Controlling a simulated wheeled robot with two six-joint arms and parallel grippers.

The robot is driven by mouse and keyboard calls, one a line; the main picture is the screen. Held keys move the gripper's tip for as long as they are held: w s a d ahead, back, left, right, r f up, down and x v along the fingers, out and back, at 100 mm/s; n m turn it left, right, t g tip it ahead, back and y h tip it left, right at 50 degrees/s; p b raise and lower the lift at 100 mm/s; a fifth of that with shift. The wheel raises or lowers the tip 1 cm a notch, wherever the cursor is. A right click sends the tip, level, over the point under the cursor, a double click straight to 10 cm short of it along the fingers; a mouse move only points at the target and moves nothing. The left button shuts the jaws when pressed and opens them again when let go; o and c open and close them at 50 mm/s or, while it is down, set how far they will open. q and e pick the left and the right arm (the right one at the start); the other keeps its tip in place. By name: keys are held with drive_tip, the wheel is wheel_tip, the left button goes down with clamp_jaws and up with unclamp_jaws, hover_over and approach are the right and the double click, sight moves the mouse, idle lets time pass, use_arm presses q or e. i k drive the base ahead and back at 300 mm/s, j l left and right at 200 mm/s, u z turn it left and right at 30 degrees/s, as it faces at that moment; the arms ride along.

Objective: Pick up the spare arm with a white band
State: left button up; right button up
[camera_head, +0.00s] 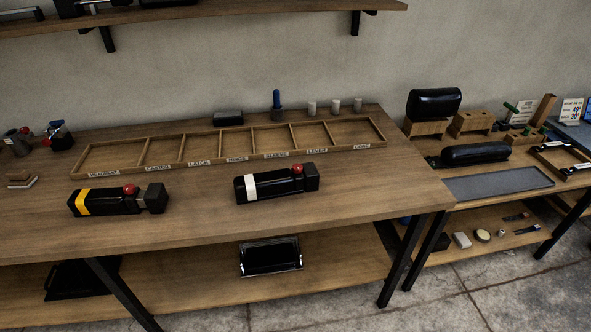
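The spare arm with a white band (276,183) lies on the wooden table, right of the middle of its front part. It is a black padded piece with a white band near its left end, a red knob on top and a dark block at its right end. A similar black spare arm with a yellow band (118,200) lies to its left, also with a red knob and an end block. Nothing touches either arm. Neither of my grippers is in view.
A shallow divided wooden tray (350,119) with labelled compartments lies behind the arms. Small cylinders and a blue-handled tool (277,104) stand behind it. A lower side table (450,165) at right holds black pads and a grey mat (497,183). The tabletop between the arms is clear.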

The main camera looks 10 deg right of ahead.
sight(249, 188)
drive_tip(key=i+l, duration=0.2)
drive_tip(key=i, duration=0.25)
drive_tip(key=i+l+u, duration=0.1)
drive_tip(key=i, duration=0.35)
drive_tip(key=l, duration=0.1)
